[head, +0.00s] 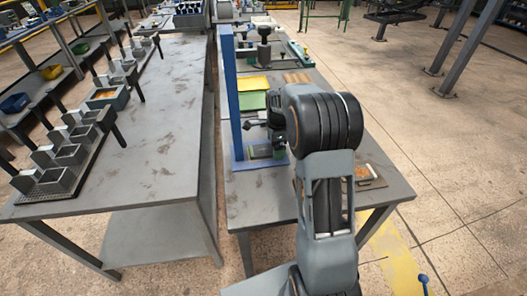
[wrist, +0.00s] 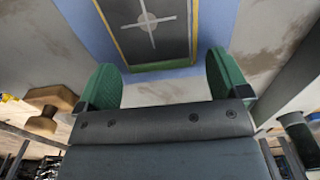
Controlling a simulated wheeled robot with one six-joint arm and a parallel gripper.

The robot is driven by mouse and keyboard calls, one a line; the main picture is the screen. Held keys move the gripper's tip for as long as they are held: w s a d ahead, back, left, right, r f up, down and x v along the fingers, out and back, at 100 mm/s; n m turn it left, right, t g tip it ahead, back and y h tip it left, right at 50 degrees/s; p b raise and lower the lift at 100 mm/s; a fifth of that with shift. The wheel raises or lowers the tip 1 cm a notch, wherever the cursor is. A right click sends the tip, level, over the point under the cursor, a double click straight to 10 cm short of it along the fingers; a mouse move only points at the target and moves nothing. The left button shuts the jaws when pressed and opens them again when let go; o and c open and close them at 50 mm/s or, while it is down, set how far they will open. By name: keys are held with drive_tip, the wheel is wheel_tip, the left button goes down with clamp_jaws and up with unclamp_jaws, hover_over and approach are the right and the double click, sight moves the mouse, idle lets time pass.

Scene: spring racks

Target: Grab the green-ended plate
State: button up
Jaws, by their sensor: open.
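A dark grey plate (wrist: 150,28) with a pale cross and circle on its face lies on a blue base (wrist: 205,30) in the wrist view. A thin green and yellowish border shows along its edges. In the head view a small dark plate with green (head: 260,152) lies on the blue base (head: 238,165) of a tall blue post. My gripper (wrist: 165,78) is open, with its two green-padded fingers apart and nothing between them. The plate is beyond the fingertips, apart from them. In the head view my arm hides much of the gripper.
The blue post (head: 231,85) rises just left of my arm. Green (head: 251,101) and yellow (head: 254,84) flat pieces lie farther back on the grey table (head: 240,208). An orange-marked board (head: 366,174) lies at right. A second table (head: 165,120) at left bears several grey bins.

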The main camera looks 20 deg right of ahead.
drive_tip(key=shift+f, duration=0.35)
drive_tip(key=shift+c, duration=0.2)
drive_tip(key=c, duration=1.4)
drive_tip(key=shift+r, duration=0.1)
drive_tip(key=shift+c, duration=0.8)
